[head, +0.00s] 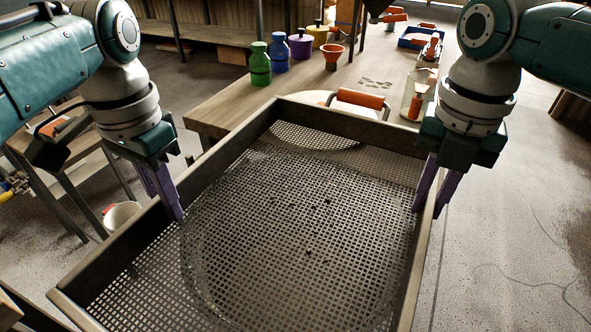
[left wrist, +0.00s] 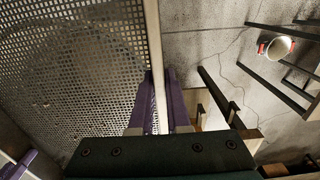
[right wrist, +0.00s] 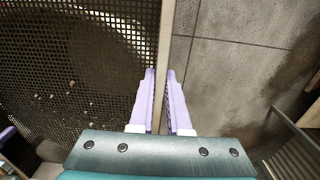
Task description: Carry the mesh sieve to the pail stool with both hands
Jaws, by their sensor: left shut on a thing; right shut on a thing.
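The mesh sieve (head: 300,230) is a wide dark-framed tray with a perforated metal bottom and a few dark crumbs on it. It fills the middle of the head view. My left gripper (head: 172,203) is shut on its left rim, one purple finger on each side, as the left wrist view (left wrist: 158,100) shows. My right gripper (head: 433,195) is shut on the right rim, also straddled in the right wrist view (right wrist: 162,100). A stool (head: 66,165) stands at the left with a white pail (head: 122,216) low beside its legs; the pail also shows in the left wrist view (left wrist: 276,48).
A wooden table (head: 225,105) lies beyond the sieve, with a green bottle (head: 260,65), a blue bottle (head: 277,52), pots, an orange funnel (head: 333,55) and a glass jar (head: 413,95). A large round shape shows through the mesh. Concrete floor is open at the right.

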